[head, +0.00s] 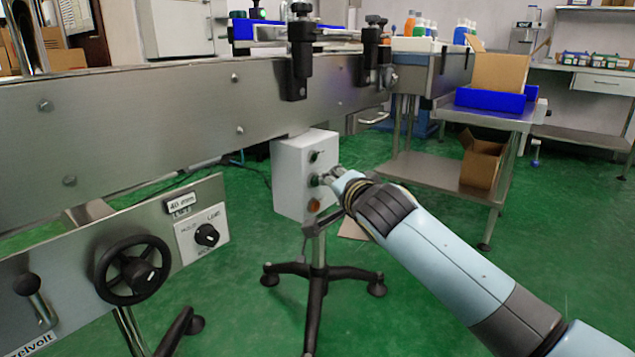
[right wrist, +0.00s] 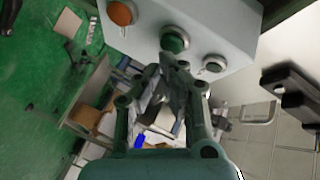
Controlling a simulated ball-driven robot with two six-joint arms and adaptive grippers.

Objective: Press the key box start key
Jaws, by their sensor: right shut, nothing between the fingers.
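The key box (head: 289,178) is a white box on a black-footed stand, below the steel conveyor side. Its face carries a small dark control at the top, a green key (head: 315,180) in the middle and an orange key (head: 314,205) at the bottom. My right gripper (head: 331,177) is shut and empty, right in front of the green key. In the right wrist view the gripper tips (right wrist: 172,66) are just below the green key (right wrist: 175,40); I cannot tell whether they touch it. The orange key (right wrist: 122,12) also shows there. My left gripper is not in view.
The conveyor side (head: 150,120) runs above and left of the box. A panel with a handwheel (head: 132,268) and a knob (head: 206,235) is at lower left. A steel table (head: 480,118) with a blue tray stands behind at right.

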